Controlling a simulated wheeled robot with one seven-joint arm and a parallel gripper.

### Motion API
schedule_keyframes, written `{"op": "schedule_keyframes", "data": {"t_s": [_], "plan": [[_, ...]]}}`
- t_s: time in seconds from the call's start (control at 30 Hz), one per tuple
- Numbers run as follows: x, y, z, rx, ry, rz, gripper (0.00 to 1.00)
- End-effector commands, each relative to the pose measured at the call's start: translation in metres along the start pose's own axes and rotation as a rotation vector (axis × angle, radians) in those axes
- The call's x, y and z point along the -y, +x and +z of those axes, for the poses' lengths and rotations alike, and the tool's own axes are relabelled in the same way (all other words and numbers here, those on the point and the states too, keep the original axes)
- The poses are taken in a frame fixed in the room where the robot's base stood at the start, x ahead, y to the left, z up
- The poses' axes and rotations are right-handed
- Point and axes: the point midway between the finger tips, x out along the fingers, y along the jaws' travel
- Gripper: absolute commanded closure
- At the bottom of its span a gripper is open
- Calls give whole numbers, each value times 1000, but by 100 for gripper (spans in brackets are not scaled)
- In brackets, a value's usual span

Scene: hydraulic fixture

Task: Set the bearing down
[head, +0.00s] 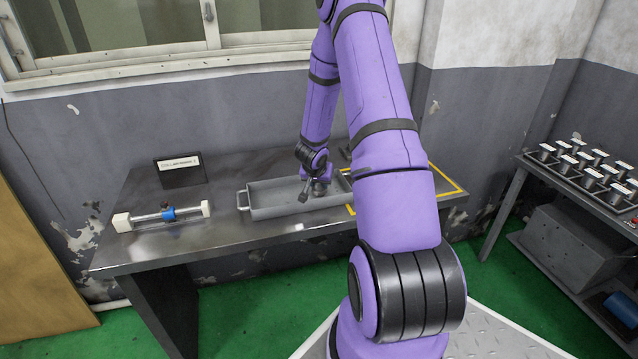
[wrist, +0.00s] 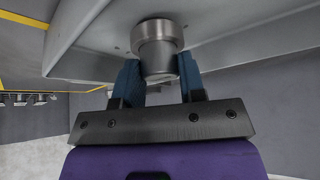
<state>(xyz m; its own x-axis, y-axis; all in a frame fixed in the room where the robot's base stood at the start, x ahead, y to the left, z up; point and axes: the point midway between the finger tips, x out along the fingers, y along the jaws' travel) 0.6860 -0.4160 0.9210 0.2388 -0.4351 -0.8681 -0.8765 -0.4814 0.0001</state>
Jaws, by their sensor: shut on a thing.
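My gripper (head: 318,187) is low over the grey metal tray (head: 285,212) on the workbench, near the tray's right half. In the wrist view, the two blue fingers of my gripper (wrist: 158,76) are shut on the bearing (wrist: 157,36), a round steel piece with a wider ring at its far end and a narrower body between the fingers. The bearing stands out against the grey tray surface (wrist: 95,45). I cannot tell whether it touches the tray. In the head view it is too small and covered to make out clearly.
A rod with a blue collar and white end blocks (head: 168,214) lies on the bench's left. A dark sign (head: 180,171) stands behind it. A yellow outline (head: 447,178) marks the right end, partly behind my arm. A rack of parts (head: 590,172) is far right.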

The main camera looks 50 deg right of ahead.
Motion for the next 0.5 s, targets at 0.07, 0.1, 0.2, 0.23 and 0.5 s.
{"op": "schedule_keyframes", "data": {"t_s": [0.07, 0.1, 0.2, 0.23, 0.5], "plan": [[0, 4, 2, 1, 1, -1, 88], [0, 4, 2, 0, 1, -1, 88], [0, 4, 2, -1, 1, -1, 88], [0, 4, 2, -1, 1, -1, 88], [0, 6, 4, -1, 0, -1, 54]]}}
